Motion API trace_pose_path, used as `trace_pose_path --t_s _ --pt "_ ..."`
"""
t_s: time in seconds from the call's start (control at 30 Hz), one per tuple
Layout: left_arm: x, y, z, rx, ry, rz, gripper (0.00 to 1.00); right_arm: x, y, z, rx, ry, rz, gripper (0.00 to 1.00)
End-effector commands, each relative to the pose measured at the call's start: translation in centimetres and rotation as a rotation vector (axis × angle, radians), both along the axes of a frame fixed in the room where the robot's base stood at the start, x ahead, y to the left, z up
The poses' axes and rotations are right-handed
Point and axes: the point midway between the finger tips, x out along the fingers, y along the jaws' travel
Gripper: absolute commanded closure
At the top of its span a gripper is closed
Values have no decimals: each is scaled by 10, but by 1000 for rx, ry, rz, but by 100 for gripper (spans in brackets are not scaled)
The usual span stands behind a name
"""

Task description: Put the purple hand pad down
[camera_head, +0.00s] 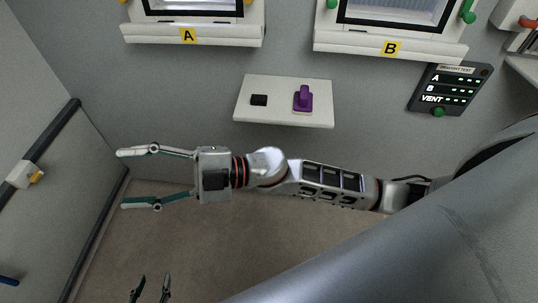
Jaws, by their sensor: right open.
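The purple hand pad (303,99) sits on a white wall shelf (284,113), toward its right end, with its raised grip up. No gripper touches it. My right gripper (123,179) is wide open and empty, below and left of the shelf, with its fingers pointing left. My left gripper (154,279) shows only as two fingertips at the bottom edge. They stand apart with nothing visible between them, and the rest of it is out of frame.
A small black block (259,100) sits on the shelf's left part. Windows labelled A (188,36) and B (391,48) are above. A dark indicator panel (447,89) hangs at right. A dark rail (45,141) runs along the left wall. The floor (220,250) below looks clear.

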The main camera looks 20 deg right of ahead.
Motion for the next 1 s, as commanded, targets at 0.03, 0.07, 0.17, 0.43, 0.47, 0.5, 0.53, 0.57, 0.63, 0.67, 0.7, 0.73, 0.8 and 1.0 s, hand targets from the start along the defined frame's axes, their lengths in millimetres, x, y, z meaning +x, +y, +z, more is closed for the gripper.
trace_pose_path --t_s 0.03,0.07,0.17,0.43,0.47,0.5,0.53,0.57,0.63,0.67,0.7,0.73,0.8,1.0 --pt "0 0 0 0 0 0 60 12 -9 -6 52 75 -82 45" --pt "0 0 0 0 0 0 60 21 -17 -11 79 115 -135 45" --pt "0 0 1 0 -1 0 60 48 -49 -37 142 261 -315 45" --pt "1 0 1 -1 -3 0 60 58 -168 -190 138 720 -795 45" --pt "1 0 2 -1 -3 0 60 50 -182 -211 122 776 -843 45" --pt "1 0 2 -1 -3 0 60 37 -201 -238 100 847 -903 45" --pt "1 0 2 -1 -3 0 60 26 -214 -257 82 896 -943 45" --pt "1 0 2 -1 -3 0 60 15 -225 -274 64 942 -978 45" --pt "1 0 2 -1 -3 0 60 -12 -247 -308 25 1037 -1044 45" --pt "1 0 2 -1 -3 0 60 -22 -255 -319 11 1070 -1067 45" --pt "1 0 2 -1 -3 0 60 -35 -264 -332 -9 1109 -1091 45" --pt "1 0 2 -1 -3 0 60 -44 -270 -341 -20 1134 -1106 45" --pt "1 0 2 -1 -3 0 60 -59 -279 -354 -41 1175 -1131 45" --pt "1 0 2 -1 -3 0 60 -72 -286 -364 -59 1210 -1150 45"
